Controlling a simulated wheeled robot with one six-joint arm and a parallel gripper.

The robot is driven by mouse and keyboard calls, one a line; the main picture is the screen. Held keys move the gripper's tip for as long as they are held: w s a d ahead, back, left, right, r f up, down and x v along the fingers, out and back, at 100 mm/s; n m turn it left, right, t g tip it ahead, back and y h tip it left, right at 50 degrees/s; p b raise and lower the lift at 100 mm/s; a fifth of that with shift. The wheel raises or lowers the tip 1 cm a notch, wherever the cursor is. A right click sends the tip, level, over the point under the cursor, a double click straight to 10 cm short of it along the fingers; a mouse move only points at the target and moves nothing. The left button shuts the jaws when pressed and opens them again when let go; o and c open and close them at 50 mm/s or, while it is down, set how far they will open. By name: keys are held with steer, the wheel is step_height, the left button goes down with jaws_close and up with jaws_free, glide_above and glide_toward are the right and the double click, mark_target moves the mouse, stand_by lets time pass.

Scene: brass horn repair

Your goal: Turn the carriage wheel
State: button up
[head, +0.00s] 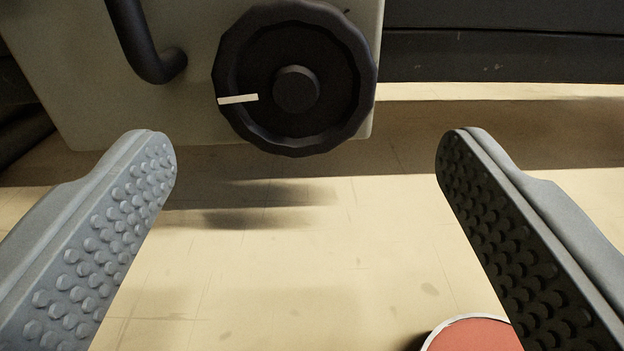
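The carriage wheel (335,85) is a black, scalloped round handwheel with a raised centre hub. A white mark on its face points left and slightly down. It sits on the front of a pale grey panel (70,70) at the top middle of the head view. My gripper (305,150) is wide open, with one studded grey finger on each side of the picture. The fingers are apart from the wheel, and the wheel shows beyond and between the fingertips. Nothing is between the finger pads.
A black bent bar (140,40) joins the panel left of the wheel. A red round thing with a pale rim (475,335) shows at the bottom right, partly cut off and partly behind the right finger. The pale tiled floor (300,270) below the wheel is otherwise clear. A dark beam (500,55) runs behind at right.

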steer(key=s, duration=1.1)
steer(key=shift+s, duration=0.25)
steer(key=s+r, duration=0.5)
steer(key=s, duration=0.6)
steer(key=s+r, duration=0.5)
steer(key=s, duration=0.6)
steer(key=s+r, duration=0.6)
steer(key=s, duration=0.6)
steer(key=shift+g, duration=0.3)
stand_by(0.6)
